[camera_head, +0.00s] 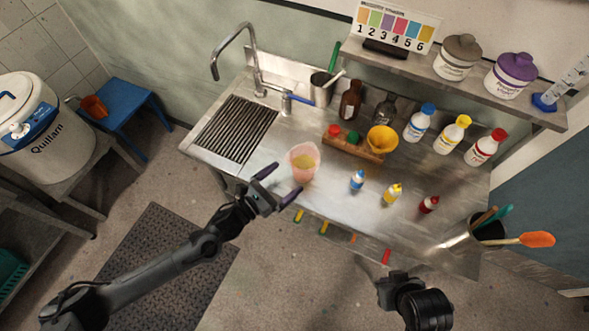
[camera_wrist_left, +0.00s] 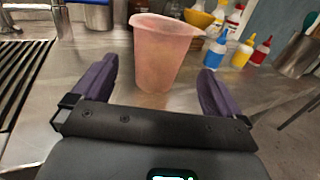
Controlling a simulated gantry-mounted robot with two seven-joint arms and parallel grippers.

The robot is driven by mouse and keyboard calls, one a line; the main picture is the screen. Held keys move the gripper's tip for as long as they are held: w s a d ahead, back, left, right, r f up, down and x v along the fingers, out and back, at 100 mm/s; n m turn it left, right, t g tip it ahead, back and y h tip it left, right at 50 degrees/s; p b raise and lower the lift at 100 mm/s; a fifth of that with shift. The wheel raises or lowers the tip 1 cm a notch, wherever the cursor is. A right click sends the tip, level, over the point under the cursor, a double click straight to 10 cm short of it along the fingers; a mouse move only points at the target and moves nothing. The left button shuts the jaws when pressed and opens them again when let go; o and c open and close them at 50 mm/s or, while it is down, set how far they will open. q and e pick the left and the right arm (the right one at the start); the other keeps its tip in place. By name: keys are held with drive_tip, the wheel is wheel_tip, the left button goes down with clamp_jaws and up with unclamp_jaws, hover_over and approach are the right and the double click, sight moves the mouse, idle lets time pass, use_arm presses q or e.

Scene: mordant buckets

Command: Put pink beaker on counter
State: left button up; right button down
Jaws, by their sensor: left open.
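The pink beaker (camera_head: 303,161) stands upright on the steel counter (camera_head: 330,200), near its front edge. It is translucent pink and seems to have something yellowish inside in the head view. My left gripper (camera_head: 282,181) is open at the counter's front edge, just in front of the beaker. In the left wrist view the beaker (camera_wrist_left: 162,52) stands ahead, between the lines of the two purple fingers (camera_wrist_left: 155,88) and apart from both. My right arm's end (camera_head: 415,302) shows at the bottom right of the head view, away from the counter; its fingers are not visible.
Small blue (camera_head: 357,180), yellow (camera_head: 393,193) and red (camera_head: 429,204) bottles stand right of the beaker. A slotted drain (camera_head: 235,128) lies to the left. A utensil container (camera_head: 489,232) stands at the right end.

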use_arm(q)
drive_tip(key=s+a+m+g+y, duration=0.4)
drive_tip(key=s+a+m+y, duration=0.2)
drive_tip(key=s+m, duration=0.7)
drive_tip(key=s+a+m+g+y, duration=0.5)
drive_tip(key=s+a+m, duration=0.5)
drive_tip(key=s+m, duration=0.3)
drive_tip(key=m+y, duration=0.1)
drive_tip(key=m, duration=0.2)
drive_tip(key=shift+f+y, duration=0.2)
drive_tip(key=shift+y, duration=0.1)
